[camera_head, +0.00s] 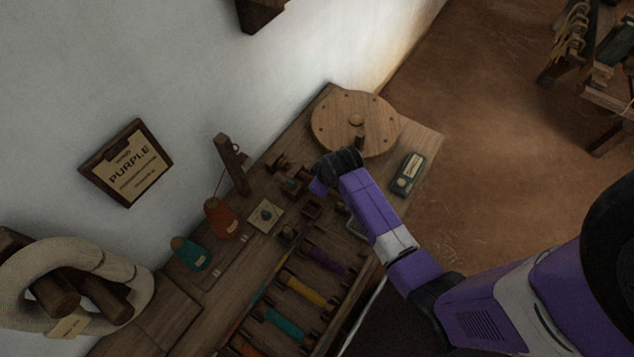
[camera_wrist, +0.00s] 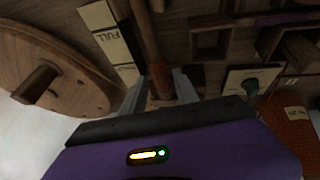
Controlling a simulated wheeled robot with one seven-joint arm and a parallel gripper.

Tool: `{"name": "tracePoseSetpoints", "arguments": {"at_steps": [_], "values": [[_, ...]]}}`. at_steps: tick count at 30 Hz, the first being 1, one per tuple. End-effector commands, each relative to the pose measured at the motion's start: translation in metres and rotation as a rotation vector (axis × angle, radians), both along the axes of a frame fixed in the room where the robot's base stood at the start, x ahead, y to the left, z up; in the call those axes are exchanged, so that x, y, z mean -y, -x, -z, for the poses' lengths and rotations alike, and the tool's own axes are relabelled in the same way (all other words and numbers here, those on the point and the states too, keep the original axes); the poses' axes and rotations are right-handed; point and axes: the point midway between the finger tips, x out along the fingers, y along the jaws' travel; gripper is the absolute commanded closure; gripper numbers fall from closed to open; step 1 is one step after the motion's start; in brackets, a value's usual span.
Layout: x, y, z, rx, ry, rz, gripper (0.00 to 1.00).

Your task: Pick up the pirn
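A bare brown wooden rod, which looks like the pirn (camera_wrist: 146,45), runs between the two fingers of my gripper (camera_wrist: 160,78) in the wrist view. Its near end is reddish brown. The fingers stand one on each side, close to it; I cannot tell whether they press on it. In the head view my wrist (camera_head: 338,162) is over the back part of the bench and hides the fingertips and this rod. Coloured wound pirns, among them a purple one (camera_head: 326,260) and a yellow one (camera_head: 306,291), lie in a rack on the bench.
A round wooden wheel with a knob (camera_head: 354,122) stands just behind my wrist. A sign reading "PURPLE" (camera_head: 128,163) hangs on the wall. An orange cone (camera_head: 222,219) and a teal cone (camera_head: 190,253) stand along the wall side. A wooden post (camera_head: 231,163) rises near them.

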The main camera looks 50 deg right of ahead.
Motion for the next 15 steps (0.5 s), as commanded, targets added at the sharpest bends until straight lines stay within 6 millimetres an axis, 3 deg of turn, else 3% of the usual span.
{"name": "tracePoseSetpoints", "arguments": {"at_steps": [6, 15], "values": [[0.004, -0.009, 0.019, 0.001, 0.0, 0.001, 0.64], [0.004, -0.009, 0.022, 0.001, 0.0, 0.001, 0.66]]}}
